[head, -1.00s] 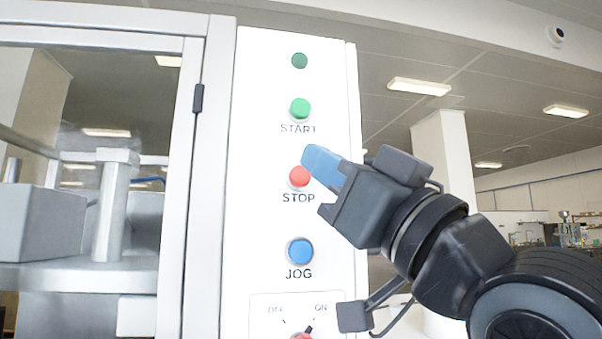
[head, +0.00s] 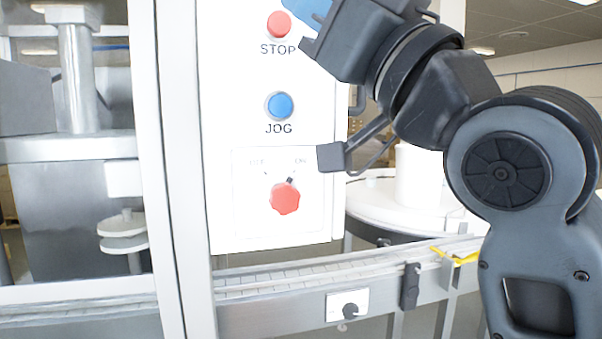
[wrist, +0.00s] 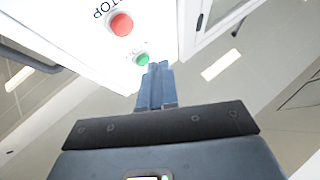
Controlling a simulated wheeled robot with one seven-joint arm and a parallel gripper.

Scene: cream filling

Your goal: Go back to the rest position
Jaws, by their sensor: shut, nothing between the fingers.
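My gripper (head: 312,8) is at the top edge of the head view, its blue fingers partly cut off, close to the red STOP button (head: 279,25) on the white control panel (head: 225,190). In the wrist view my gripper (wrist: 158,66) has its blue fingers together with nothing between them. The tips point toward the panel, near the green button (wrist: 142,59). The red button (wrist: 121,24) shows up and left of them. I cannot tell whether the fingertips touch the panel.
Below STOP are the blue JOG button (head: 279,106) and a red rotary knob (head: 284,198). A conveyor (head: 290,285) with a small dial plate (head: 347,304) runs below the panel. A white round table (head: 385,205) stands behind my arm. A framed machine window (head: 172,150) is left.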

